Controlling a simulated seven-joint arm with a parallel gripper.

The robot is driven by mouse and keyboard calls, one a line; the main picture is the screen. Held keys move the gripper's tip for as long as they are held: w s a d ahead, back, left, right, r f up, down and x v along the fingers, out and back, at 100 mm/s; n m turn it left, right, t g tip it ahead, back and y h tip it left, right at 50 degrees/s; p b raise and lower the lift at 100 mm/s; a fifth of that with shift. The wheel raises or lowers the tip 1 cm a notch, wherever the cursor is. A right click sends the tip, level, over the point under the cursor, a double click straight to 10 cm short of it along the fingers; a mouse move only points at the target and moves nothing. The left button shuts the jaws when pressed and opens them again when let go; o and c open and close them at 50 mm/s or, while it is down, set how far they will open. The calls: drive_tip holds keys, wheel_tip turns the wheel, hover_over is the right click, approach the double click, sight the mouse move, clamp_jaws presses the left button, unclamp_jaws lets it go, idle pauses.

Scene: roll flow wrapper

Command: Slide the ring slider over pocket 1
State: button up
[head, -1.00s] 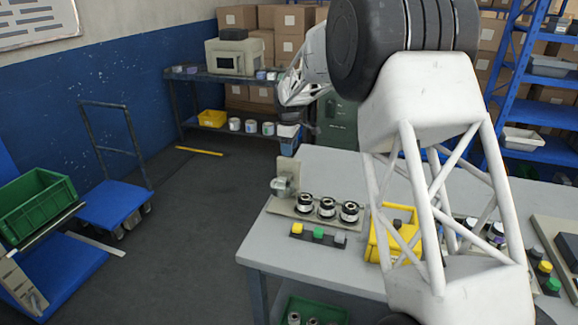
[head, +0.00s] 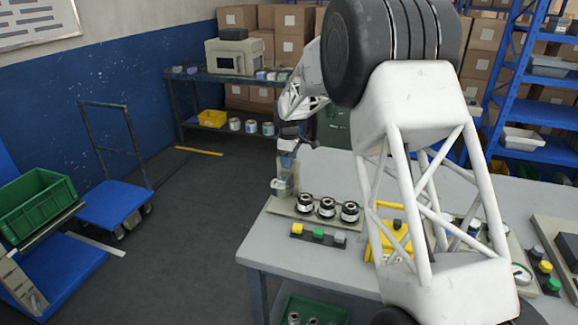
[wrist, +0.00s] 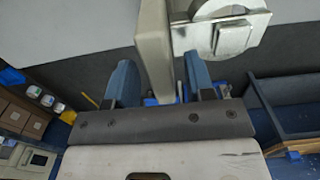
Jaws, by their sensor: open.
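A beige base plate (head: 281,208) on the table carries three black-and-silver round pockets, left (head: 304,203), middle (head: 327,207) and right (head: 349,211). No numbers are readable. At its left end is a silver rounded metal part (head: 281,188), perhaps the ring slider, beside a beige upright. In the wrist view, the upright (wrist: 153,50) shows between the blue fingers of my gripper (wrist: 160,78), and the metal part (wrist: 222,28) lies beyond the right finger. My gripper (head: 287,160) is open, pointing down above the left end. Contact cannot be told.
Yellow, green and grey buttons (head: 318,234) line the table front. A yellow bin (head: 378,240) stands right of the pockets, partly behind my arm.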

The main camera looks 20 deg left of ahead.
drive_tip(key=shift+f, duration=1.35)
drive_tip(key=shift+c, duration=0.5)
clamp_jaws()
